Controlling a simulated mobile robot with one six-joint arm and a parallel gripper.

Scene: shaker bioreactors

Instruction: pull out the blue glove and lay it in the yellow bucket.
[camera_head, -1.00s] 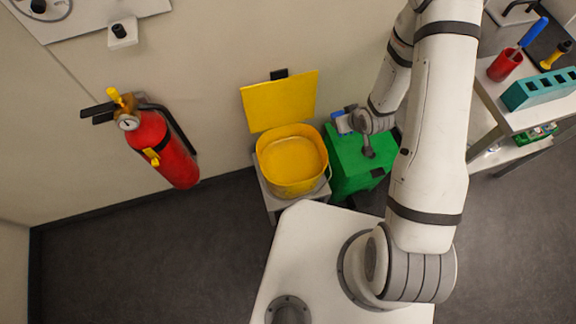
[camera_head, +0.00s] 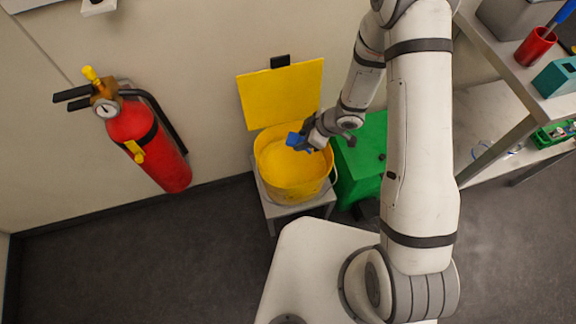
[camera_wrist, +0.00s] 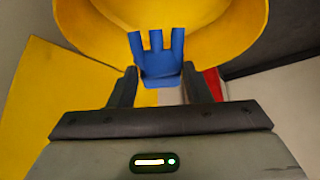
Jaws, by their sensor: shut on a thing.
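The blue glove (camera_head: 297,140) is held in my gripper (camera_head: 312,137), over the open mouth of the yellow bucket (camera_head: 292,185). In the wrist view the glove (camera_wrist: 157,62) sticks out between the fingers of my gripper (camera_wrist: 160,88), its finger ends pointing at the bucket interior (camera_wrist: 205,48). The gripper is shut on the glove. The glove is apart from the bucket floor as far as I can tell. My wrist hides part of the bucket's right rim.
The bucket stands on a small grey stand (camera_head: 290,207), its yellow lid (camera_head: 283,95) upright behind it. A green bin (camera_head: 362,165) is close on the right. A red fire extinguisher (camera_head: 150,145) hangs on the wall to the left. A shelf table (camera_head: 505,70) is at right.

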